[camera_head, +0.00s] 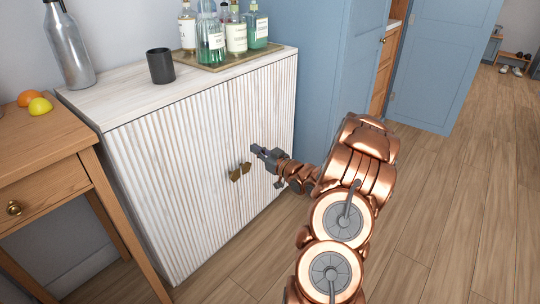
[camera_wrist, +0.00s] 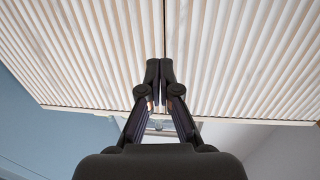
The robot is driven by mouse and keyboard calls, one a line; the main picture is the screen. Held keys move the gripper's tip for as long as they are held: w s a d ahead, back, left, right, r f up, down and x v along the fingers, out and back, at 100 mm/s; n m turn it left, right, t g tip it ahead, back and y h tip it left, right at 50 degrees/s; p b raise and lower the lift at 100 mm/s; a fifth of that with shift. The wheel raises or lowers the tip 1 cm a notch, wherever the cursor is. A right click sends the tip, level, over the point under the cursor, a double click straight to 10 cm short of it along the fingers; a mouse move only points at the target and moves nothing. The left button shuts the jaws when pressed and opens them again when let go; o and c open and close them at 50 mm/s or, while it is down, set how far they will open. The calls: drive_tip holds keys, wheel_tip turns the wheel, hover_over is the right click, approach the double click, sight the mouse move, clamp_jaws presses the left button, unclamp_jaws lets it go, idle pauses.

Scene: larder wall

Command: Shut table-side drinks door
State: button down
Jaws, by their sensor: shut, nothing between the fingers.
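The white drinks cabinet has two fluted doors. The table-side door (camera_head: 165,195) is the left one, nearer the wooden table, and it looks flush or nearly flush with the other door (camera_head: 270,120). Brass handles (camera_head: 234,174) sit side by side at the seam. My gripper (camera_head: 257,149) is shut and empty, in front of the doors just right of the handles. In the wrist view my gripper (camera_wrist: 160,68) points at the fluted fronts near the thin dark seam, with the table-side door (camera_wrist: 240,60) on the right. I cannot tell whether the fingertips touch.
On the cabinet top (camera_head: 120,97) stand a dark cup (camera_head: 160,66), a steel bottle (camera_head: 68,45) and a tray (camera_head: 222,62) of bottles. The wooden table (camera_head: 45,150) with fruit is close at left.

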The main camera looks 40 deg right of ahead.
drive_tip(key=shift+s+d+p, duration=0.1)
drive_tip(key=shift+s+d, duration=0.05)
drive_tip(key=shift+s, duration=0.8)
drive_tip(key=shift+s+d+p, duration=0.1)
drive_tip(key=shift+s+d, duration=0.1)
drive_tip(key=shift+s, duration=0.7)
drive_tip(key=shift+s+d+p, duration=0.1)
drive_tip(key=shift+s+d, duration=0.05)
drive_tip(key=shift+s, duration=0.8)
drive_tip(key=w+a+r+g+h+p, duration=0.25)
drive_tip(key=a+r+g+p, duration=0.25)
drive_tip(key=r+p, duration=0.3)
drive_tip(key=s+a+r+g+h+p, duration=0.1)
drive_tip(key=s+a+r+g+p, duration=0.45)
drive_tip(key=r, duration=0.25)
drive_tip(key=s+a+r+g+p, duration=0.3)
drive_tip(key=s+a+r, duration=0.3)
drive_tip(key=s, duration=0.5)
drive_tip(key=s+a+r+g+y+p, duration=0.1)
drive_tip(key=s+a+r+g+p, duration=0.2)
drive_tip(key=s+a+r+p, duration=0.3)
drive_tip(key=s+a+r+g+y+p, duration=0.1)
drive_tip(key=s+a+r+g+p, duration=0.2)
drive_tip(key=s+a+r, duration=0.4)
drive_tip(key=s+a+p, duration=0.1)
drive_tip(key=s+a, duration=0.5)
drive_tip(key=s, duration=0.3)
drive_tip(key=shift+m+p, duration=0.3)
drive_tip(key=shift+p, duration=0.1)
drive_tip(key=shift+y, duration=0.25)
